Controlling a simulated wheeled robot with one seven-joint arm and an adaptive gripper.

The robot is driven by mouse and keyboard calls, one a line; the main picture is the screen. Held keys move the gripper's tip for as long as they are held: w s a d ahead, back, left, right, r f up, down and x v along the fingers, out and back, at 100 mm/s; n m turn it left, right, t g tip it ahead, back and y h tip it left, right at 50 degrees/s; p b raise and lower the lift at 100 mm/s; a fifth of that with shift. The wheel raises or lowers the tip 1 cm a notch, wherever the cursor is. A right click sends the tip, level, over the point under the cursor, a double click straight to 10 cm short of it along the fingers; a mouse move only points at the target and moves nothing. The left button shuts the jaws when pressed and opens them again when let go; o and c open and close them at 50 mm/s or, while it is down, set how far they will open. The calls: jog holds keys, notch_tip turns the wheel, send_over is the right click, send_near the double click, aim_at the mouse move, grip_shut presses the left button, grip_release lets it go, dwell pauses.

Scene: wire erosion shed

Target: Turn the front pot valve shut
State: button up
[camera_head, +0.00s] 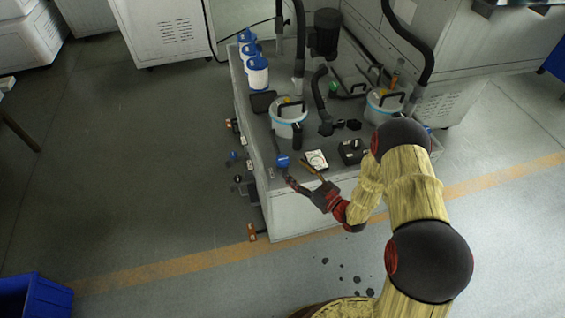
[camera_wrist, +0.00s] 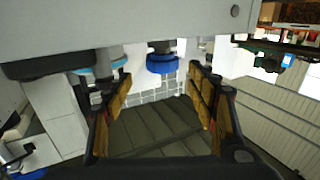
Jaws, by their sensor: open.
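A blue round valve knob (camera_head: 283,161) sits at the near left end of the bench, in front of the nearer white pot (camera_head: 288,128) with its light blue band. In the wrist view the blue knob (camera_wrist: 162,64) shows between and beyond my fingertips. My gripper (camera_head: 297,174) is open and empty, with its two fingers spread towards the knob from the near right. In the wrist view my gripper (camera_wrist: 160,82) has one finger to each side of the knob. I see no contact with it. I cannot tell the knob's turned position.
The grey bench (camera_head: 262,130) also holds a second pot (camera_head: 378,117), blue-topped white bottles (camera_head: 257,76), a black box (camera_head: 352,151) and a white gauge plate (camera_head: 316,159). Small fittings line the bench's left side. Open floor (camera_head: 130,170) lies to the left; a blue crate (camera_head: 35,297) stands at lower left.

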aim_at(287, 164)
jog(key=shift+s+a+f, duration=0.1)
jog(key=shift+a+f, duration=0.05)
jog(key=shift+a, duration=0.05)
jog(key=shift+w+a, duration=0.2)
jog(key=b+x, duration=0.2)
jog(key=x, duration=0.5)
jog(key=shift+b, duration=0.3)
jog(key=shift+c, duration=1)
jog(key=c, duration=1)
